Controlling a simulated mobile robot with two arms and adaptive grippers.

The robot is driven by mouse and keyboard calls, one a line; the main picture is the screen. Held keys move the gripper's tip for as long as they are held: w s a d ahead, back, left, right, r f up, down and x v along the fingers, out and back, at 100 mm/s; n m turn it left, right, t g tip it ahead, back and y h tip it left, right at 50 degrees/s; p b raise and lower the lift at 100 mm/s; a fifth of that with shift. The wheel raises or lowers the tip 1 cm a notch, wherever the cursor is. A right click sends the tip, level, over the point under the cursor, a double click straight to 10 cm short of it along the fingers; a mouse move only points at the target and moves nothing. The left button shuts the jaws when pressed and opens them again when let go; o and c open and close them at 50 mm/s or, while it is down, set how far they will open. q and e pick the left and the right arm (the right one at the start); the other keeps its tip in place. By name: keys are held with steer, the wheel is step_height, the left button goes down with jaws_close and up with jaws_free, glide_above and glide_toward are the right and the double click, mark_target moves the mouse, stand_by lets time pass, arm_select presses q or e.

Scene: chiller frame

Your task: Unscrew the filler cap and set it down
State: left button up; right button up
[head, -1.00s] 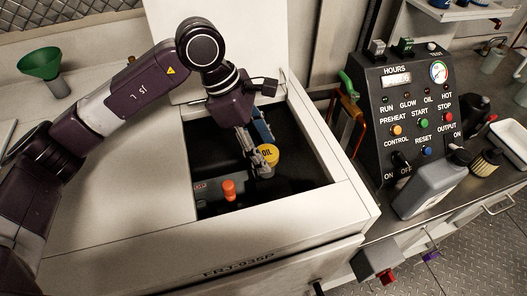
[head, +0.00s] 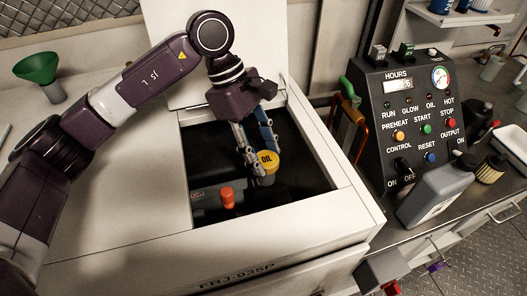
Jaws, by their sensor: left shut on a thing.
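The yellow filler cap marked OIL (head: 268,160) shows inside the open hatch of the white chiller housing (head: 290,232). It sits over a grey neck; I cannot tell whether it is loose or raised from it. My left gripper (head: 261,157) reaches down from above, its fingers on either side of the cap, shut on it. The fingers hide part of the cap's rim. My right gripper is not in view.
An orange knob (head: 227,197) stands left of the cap inside the dark hatch. A green funnel (head: 37,68) is at the far left. A control panel (head: 405,125) and a grey jug (head: 435,192) stand on the right-hand bench.

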arm_select(q)
steer(key=shift+c, duration=1.3)
